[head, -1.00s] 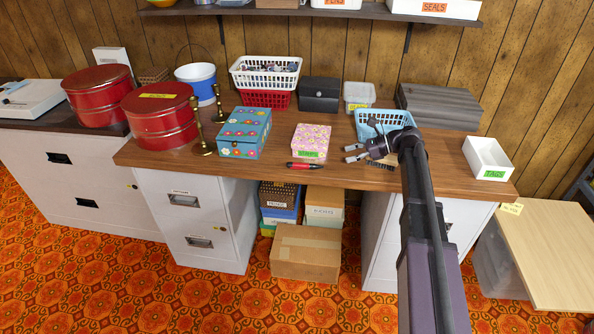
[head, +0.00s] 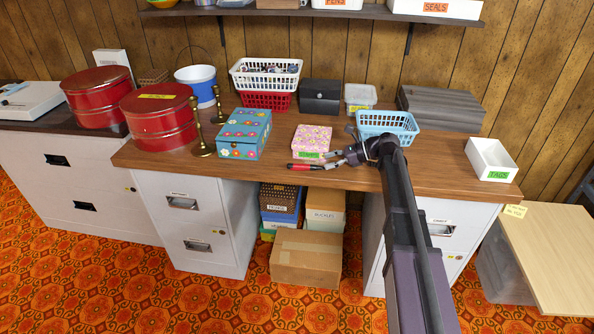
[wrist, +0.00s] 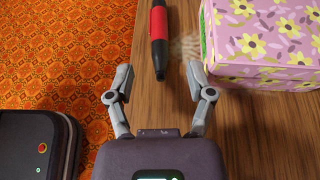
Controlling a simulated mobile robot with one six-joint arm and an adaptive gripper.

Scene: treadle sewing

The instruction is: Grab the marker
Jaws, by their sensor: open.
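The red and black marker (head: 302,167) lies on the wooden desk near its front edge, in front of the pink flowered box (head: 312,139). In the wrist view the marker (wrist: 159,36) points its black end toward my gripper (wrist: 158,80). My gripper is open, and the marker's near end lies at the opening between its two fingertips. In the head view my gripper (head: 335,157) is low over the desk, just right of the marker. The fingers do not grip anything.
The flowered box (wrist: 262,42) stands close beside my right finger in the wrist view. A blue basket (head: 388,124) stands behind my arm. A teal flowered box (head: 245,134) and brass candlesticks (head: 200,130) are to the left. The desk's front edge is close.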

